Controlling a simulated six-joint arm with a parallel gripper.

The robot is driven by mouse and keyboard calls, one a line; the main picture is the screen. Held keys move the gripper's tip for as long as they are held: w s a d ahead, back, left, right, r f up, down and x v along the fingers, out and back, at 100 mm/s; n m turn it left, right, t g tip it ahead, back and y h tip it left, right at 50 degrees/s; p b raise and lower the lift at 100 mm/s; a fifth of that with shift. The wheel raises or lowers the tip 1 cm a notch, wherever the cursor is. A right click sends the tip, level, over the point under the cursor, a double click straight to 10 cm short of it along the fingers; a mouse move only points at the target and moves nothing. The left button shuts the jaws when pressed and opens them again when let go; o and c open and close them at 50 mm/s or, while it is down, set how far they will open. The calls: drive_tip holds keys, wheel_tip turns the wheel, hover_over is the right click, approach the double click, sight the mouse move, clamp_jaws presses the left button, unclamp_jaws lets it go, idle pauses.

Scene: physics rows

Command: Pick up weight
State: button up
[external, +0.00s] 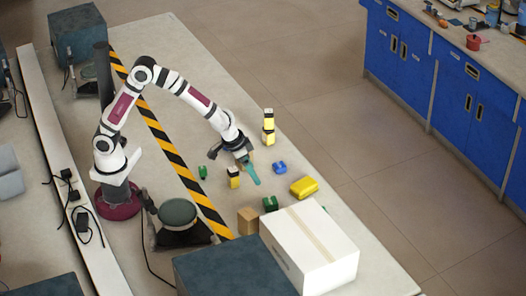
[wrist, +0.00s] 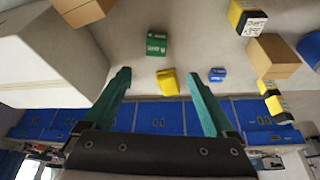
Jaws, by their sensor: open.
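Several small coloured blocks that could be the weights stand on the table; I cannot tell which one is meant. A green block (external: 270,203) with a pale label also shows in the wrist view (wrist: 156,42). A yellow block (external: 304,187) lies on its side and shows between my fingers in the wrist view (wrist: 168,82). A yellow-and-black block (external: 234,177) stands near my gripper (external: 254,174). My gripper's teal fingers (wrist: 158,73) are apart, with nothing held, above the table.
A white box (external: 310,250) and a brown block (external: 248,220) stand at the near end. A small green item (external: 203,172) is near the striped tape. Bare table lies around the blocks.

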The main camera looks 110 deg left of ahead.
hover_over(270, 201)
drive_tip(key=s, duration=0.3)
drive_tip(key=f, duration=0.7)
drive_tip(key=shift+d+f, duration=0.35)
drive_tip(key=shift+f, duration=0.05)
drive_tip(key=x, duration=0.6)
drive_tip(key=shift+w+d+f, duration=0.1)
drive_tip(key=shift+w+d, duration=0.2)
drive_tip(key=shift+w, duration=0.05)
clamp_jaws()
